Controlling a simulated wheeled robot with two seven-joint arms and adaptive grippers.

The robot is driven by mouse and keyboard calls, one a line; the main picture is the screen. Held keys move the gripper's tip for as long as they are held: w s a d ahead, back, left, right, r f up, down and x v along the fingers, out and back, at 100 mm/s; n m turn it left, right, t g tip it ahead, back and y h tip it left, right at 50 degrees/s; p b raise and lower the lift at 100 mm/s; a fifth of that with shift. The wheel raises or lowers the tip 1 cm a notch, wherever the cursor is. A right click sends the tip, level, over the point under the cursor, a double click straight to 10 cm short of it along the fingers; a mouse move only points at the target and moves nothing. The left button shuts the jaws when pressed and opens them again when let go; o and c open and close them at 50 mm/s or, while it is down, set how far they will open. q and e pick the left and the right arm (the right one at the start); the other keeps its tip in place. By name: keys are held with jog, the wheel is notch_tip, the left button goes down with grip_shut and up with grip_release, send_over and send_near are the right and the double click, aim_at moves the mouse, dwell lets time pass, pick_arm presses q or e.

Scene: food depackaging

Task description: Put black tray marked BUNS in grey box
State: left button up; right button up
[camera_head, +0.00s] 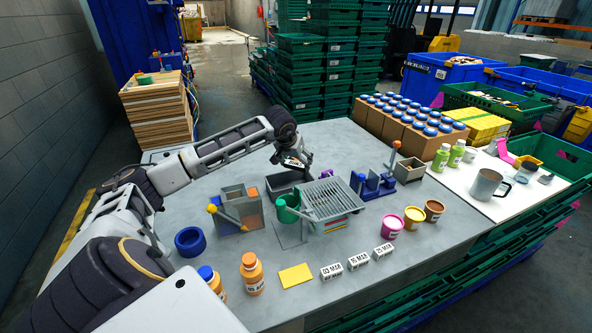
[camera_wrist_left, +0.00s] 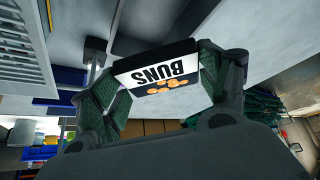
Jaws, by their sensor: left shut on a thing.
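The black tray marked BUNS (camera_wrist_left: 157,76) sits between the fingers of my left gripper in the left wrist view, with its white label facing the camera. My left gripper (camera_head: 297,163) is shut on it. In the head view the gripper is above the back of the table, near an open dark grey box (camera_head: 280,189), and the tray is small and partly hidden there. The grey box stands behind and left of a slatted grey rack (camera_head: 328,199), which hides part of it. My right gripper is not in view.
A grey-and-orange bin (camera_head: 238,211) and a blue ring (camera_head: 189,241) stand left. A green cup (camera_head: 288,208) is beside the rack. A blue stand (camera_head: 374,186) and small grey-brown box (camera_head: 409,170) are right. Jars, bottles and date blocks line the front.

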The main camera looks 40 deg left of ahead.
aim_at(294, 165)
pick_arm(q)
notch_tip(294, 165, down, 3)
jog(key=shift+r, duration=0.2)
jog(key=shift+f, duration=0.5)
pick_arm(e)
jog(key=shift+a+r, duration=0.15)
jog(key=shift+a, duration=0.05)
pick_arm(q)
jog(key=shift+f, duration=0.35)
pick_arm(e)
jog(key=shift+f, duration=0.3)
pick_arm(q)
jog(key=shift+f+b, duration=0.3)
jog(key=shift+b, duration=0.1)
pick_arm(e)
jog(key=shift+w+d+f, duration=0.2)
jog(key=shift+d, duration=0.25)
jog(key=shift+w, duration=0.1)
pick_arm(q)
jog(key=o, duration=1)
jog(key=shift+o, duration=0.2)
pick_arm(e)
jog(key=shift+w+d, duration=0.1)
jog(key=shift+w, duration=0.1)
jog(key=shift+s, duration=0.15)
